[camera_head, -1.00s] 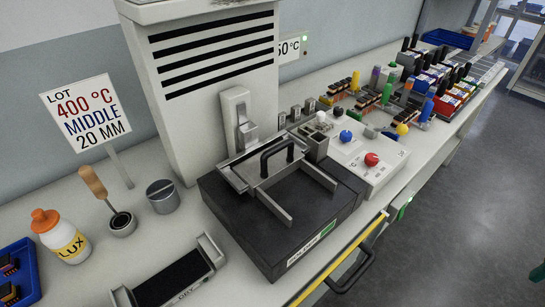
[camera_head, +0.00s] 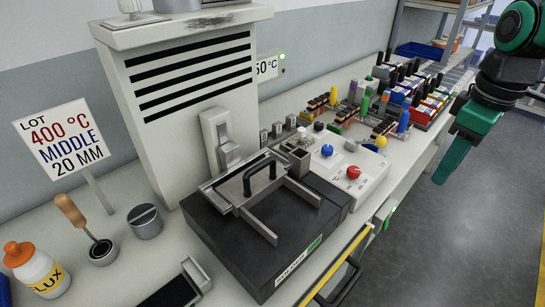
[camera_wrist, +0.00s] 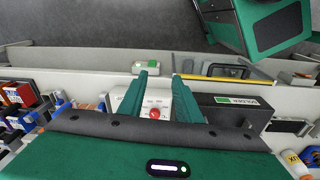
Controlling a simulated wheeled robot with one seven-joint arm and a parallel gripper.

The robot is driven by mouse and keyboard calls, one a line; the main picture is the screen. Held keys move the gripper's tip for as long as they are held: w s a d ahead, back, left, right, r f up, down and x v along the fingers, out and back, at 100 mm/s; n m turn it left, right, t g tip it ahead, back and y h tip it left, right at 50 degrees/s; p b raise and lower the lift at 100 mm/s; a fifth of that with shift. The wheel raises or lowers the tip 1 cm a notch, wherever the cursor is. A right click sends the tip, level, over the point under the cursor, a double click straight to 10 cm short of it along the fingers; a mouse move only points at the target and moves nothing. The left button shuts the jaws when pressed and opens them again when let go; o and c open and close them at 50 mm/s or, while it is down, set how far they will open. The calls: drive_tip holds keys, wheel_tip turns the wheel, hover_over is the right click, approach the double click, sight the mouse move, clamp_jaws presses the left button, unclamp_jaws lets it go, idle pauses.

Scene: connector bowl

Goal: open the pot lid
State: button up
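The solder pot is a black box (camera_head: 262,262) with a solder label on its front, in the middle of the head view. A metal lid frame with a black arched handle (camera_head: 259,172) lies over its top. Part of the pot, with the solder label (camera_wrist: 237,101), shows right of the fingers in the wrist view. My gripper (camera_head: 456,158) hangs at the right of the head view, well apart from the pot. In the wrist view its two green fingers (camera_wrist: 162,78) are spread with nothing held between them. The lid handle cannot be made out there.
A white control box with a red knob (camera_head: 353,172) stands right of the pot. A grey tower (camera_head: 185,125) is behind it. A yellow-edged front rail with a handle (camera_head: 347,278) is below. A flux bottle (camera_head: 38,275) and round tin (camera_head: 146,222) stand left.

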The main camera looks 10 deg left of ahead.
drive_tip(key=w+a+r+n, duration=0.15)
drive_tip(key=a+n, duration=0.25)
drive_tip(key=a, duration=0.4)
drive_tip(key=w+a+r+n, duration=0.1)
drive_tip(key=a+r+n, duration=0.1)
drive_tip(key=a+n, duration=0.45)
drive_tip(key=n+y, duration=0.2)
drive_tip(key=n, duration=0.7)
approach(258, 165)
drive_tip(key=x, duration=0.8)
clamp_jaws()
